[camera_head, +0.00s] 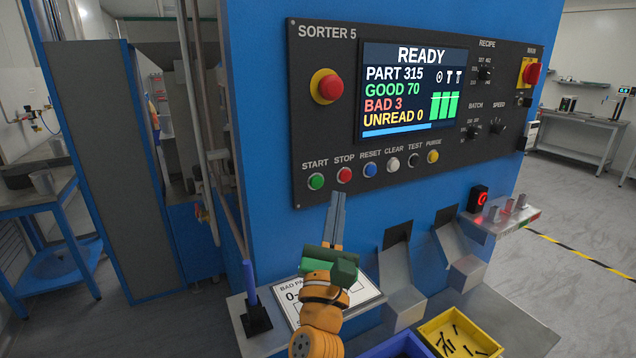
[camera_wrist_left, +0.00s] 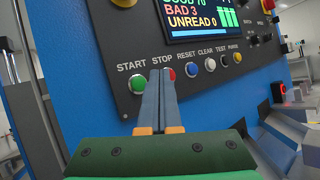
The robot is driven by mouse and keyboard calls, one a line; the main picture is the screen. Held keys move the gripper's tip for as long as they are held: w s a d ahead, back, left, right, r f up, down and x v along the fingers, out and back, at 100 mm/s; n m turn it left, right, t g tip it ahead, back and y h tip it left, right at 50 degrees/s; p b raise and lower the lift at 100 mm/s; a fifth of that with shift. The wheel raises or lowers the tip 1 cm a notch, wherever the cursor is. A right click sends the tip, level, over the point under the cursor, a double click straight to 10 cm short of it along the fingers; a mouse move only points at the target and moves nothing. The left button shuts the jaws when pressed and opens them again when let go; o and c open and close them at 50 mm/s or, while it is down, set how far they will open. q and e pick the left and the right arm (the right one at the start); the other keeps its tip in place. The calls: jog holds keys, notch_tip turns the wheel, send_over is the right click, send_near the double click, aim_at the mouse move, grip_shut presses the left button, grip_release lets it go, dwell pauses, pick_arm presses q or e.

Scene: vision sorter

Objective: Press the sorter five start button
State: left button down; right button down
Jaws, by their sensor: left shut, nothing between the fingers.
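The green start button (camera_head: 316,181) sits at the lower left of the dark SORTER 5 control panel (camera_head: 420,160), under the label START. It also shows in the left wrist view (camera_wrist_left: 138,84), just left of my fingertips. The red stop button (camera_head: 344,175) is to its right; in the wrist view my fingers partly cover it. My left gripper (camera_head: 338,195) is shut and empty, its fingers pointing up towards the panel, below and slightly right of the start button in the head view. I cannot tell how far the tips are from the panel. My right gripper is not in view.
The screen (camera_head: 410,85) reads READY. A large red emergency knob (camera_head: 329,87) sits above the start button; reset (camera_head: 370,170) and other buttons line up to the right. Below stand a pen in a holder (camera_head: 252,300), metal chutes (camera_head: 403,290) and a yellow bin (camera_head: 460,335).

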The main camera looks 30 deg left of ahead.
aim_at(317, 182)
pick_arm(q)
jog(key=w+a, duration=0.1)
jog(key=a, duration=0.2)
jog(key=shift+w+a, duration=0.15)
jog(key=shift+w, duration=0.25)
dwell(1.7)
jog(key=shift+w+a, duration=0.2)
jog(key=shift+a, duration=0.15)
